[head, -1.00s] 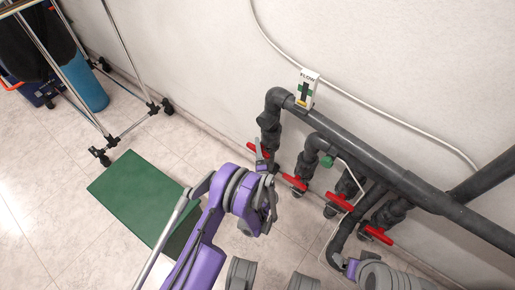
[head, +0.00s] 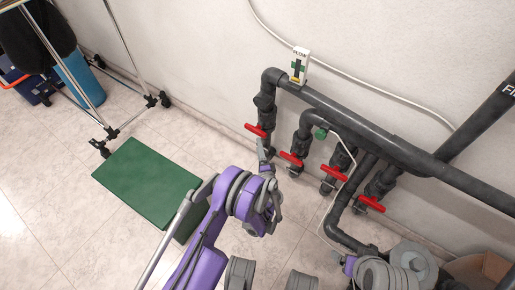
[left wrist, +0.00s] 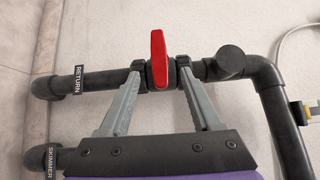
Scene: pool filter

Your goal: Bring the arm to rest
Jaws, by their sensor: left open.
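My left gripper (head: 264,152) reaches from below toward the grey pipework on the wall, just below the leftmost red valve handle (head: 256,130). In the left wrist view its two grey fingers (left wrist: 161,76) are spread apart and empty. A red handle (left wrist: 158,58) shows between and beyond the fingertips, standing across a dark pipe labelled RETURN (left wrist: 100,80). I cannot tell whether a fingertip touches the pipe.
More red handles (head: 333,173) sit on the pipes to the right. A flow meter (head: 299,65) is on the upper pipe. A green mat (head: 148,180) lies on the floor at left, near a wheeled metal rack (head: 150,98).

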